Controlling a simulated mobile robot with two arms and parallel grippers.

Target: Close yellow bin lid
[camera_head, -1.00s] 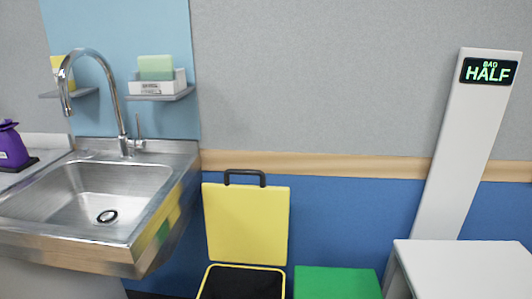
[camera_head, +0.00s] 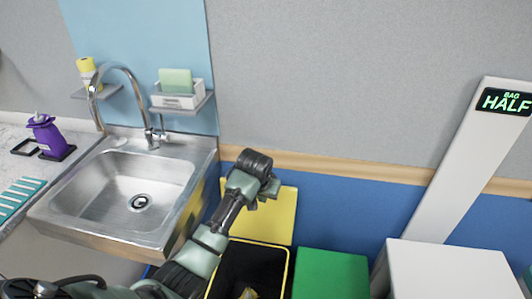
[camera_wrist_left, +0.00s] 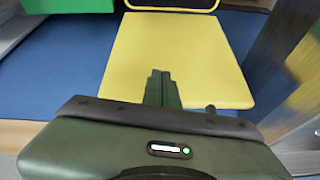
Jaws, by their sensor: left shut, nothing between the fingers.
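The yellow bin (camera_head: 289,265) stands against the wall with its lid (camera_head: 282,218) raised upright, and its dark inside shows. My left gripper (camera_head: 268,191) is in front of the lid's upper part and hides the lid's black handle. In the left wrist view my left gripper (camera_wrist_left: 161,88) is shut and empty, its fingers over the yellow lid (camera_wrist_left: 175,45); I cannot tell whether they touch it. My right gripper is not in view.
A green bin lid (camera_head: 328,274) is shut to the right of the yellow bin. A white stand (camera_head: 450,268) with a tall sign post is farther right. A steel sink (camera_head: 120,190) is close on the left. Something yellowish (camera_head: 247,293) shows inside the open bin.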

